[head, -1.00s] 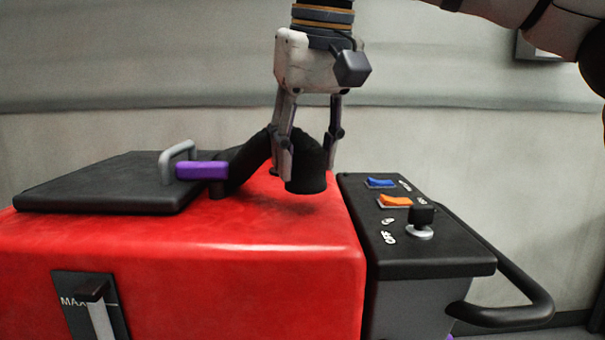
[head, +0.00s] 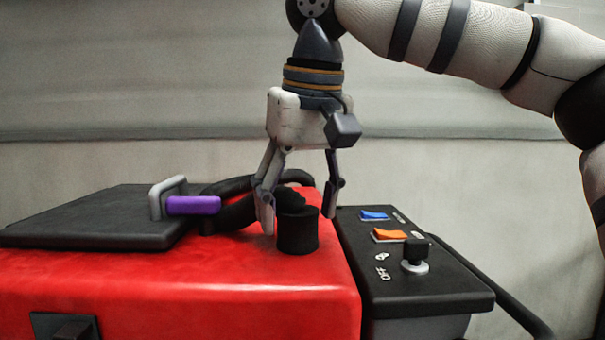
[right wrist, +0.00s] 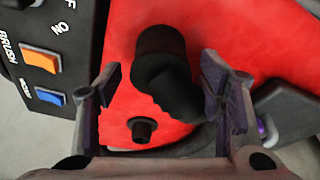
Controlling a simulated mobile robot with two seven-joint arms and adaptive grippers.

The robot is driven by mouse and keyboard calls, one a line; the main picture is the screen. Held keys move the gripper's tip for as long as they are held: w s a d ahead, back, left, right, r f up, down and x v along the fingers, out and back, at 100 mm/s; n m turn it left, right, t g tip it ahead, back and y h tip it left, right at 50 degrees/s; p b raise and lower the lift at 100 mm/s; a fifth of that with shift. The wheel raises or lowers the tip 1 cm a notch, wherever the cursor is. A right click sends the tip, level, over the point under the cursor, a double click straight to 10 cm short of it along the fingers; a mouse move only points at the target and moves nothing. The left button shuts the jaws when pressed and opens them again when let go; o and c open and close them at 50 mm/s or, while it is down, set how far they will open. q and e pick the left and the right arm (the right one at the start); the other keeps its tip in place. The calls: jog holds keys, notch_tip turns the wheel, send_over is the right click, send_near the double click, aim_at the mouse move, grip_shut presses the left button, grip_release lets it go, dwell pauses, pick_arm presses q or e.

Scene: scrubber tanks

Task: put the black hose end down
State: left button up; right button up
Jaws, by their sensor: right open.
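The black hose end (head: 297,231) rests on the red top of the machine (head: 200,285), its cuff toward the front. My right gripper (head: 297,222) is open above and around it, with one finger to each side. In the right wrist view the hose end (right wrist: 163,65) lies between the two spread fingers (right wrist: 165,95), with red showing on both sides of it. The hose (head: 235,190) runs back and left behind the fingers. My left gripper is not in view.
A black lid (head: 90,215) with a grey latch and purple grip (head: 193,205) lies to the left. A control panel (head: 420,290) with blue and orange switches and a knob stands close on the right. A short black stub (right wrist: 142,128) stands on the red top.

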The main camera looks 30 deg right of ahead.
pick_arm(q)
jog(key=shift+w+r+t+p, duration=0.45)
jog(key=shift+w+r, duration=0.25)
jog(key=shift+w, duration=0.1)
pick_arm(e)
jog(key=v, duration=1.1)
jog(key=shift+r, duration=0.2)
jog(key=shift+s, duration=0.1)
